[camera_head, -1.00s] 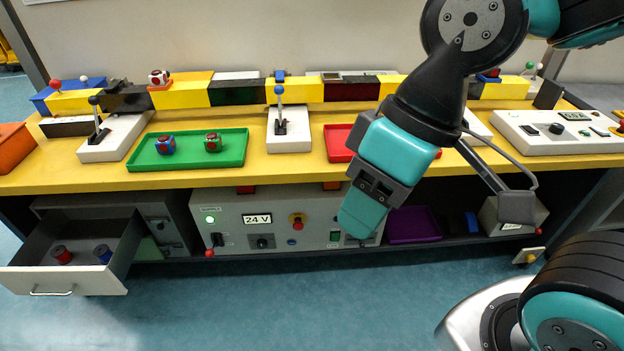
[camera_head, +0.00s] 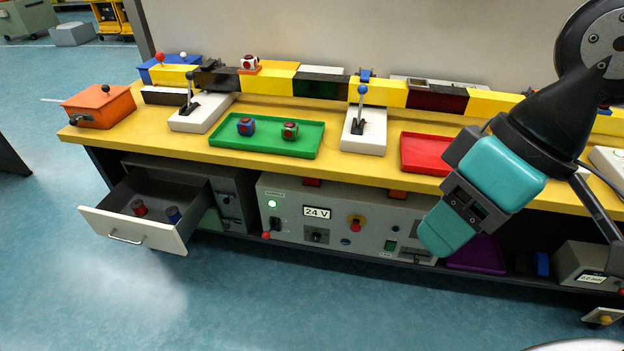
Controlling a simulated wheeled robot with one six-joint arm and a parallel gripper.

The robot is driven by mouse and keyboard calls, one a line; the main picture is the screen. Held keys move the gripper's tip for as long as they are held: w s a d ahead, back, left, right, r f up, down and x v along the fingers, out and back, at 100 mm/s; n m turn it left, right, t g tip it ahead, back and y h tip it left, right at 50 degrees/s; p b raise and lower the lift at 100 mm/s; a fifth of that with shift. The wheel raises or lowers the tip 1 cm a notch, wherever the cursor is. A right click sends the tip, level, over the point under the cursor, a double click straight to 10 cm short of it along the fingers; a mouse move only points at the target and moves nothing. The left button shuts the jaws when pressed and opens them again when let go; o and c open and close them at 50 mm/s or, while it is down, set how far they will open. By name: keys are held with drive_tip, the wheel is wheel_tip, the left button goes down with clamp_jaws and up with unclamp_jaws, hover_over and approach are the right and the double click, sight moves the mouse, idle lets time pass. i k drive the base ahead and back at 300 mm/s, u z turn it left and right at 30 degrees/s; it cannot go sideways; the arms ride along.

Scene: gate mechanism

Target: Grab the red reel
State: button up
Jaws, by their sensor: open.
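The red reel (camera_head: 139,208) stands in the open grey drawer (camera_head: 120,228) at the lower left, below the yellow bench. A blue reel (camera_head: 173,214) stands to its right in the same drawer. My gripper (camera_head: 442,232) hangs in front of the bench on the right side of the picture, far from the drawer and holding nothing that I can see. Its fingers show side-on, so the gap between them is hidden.
The drawer juts out from the cabinet under the yellow bench (camera_head: 221,155). A grey 24 V control box (camera_head: 340,228) stands to its right. A green tray (camera_head: 266,139) with two cubes and a red tray (camera_head: 424,154) lie on top. The blue floor before the drawer is clear.

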sight(138, 205)
drive_tip(key=u, duration=1.3)
drive_tip(key=k, duration=0.55)
drive_tip(key=u, duration=0.55)
drive_tip(key=i, duration=0.7)
drive_tip(key=u, duration=0.75)
drive_tip(key=i, duration=2.9)
drive_tip(key=z, duration=1.65)
drive_tip(key=i, duration=0.85)
drive_tip(key=z, duration=0.85)
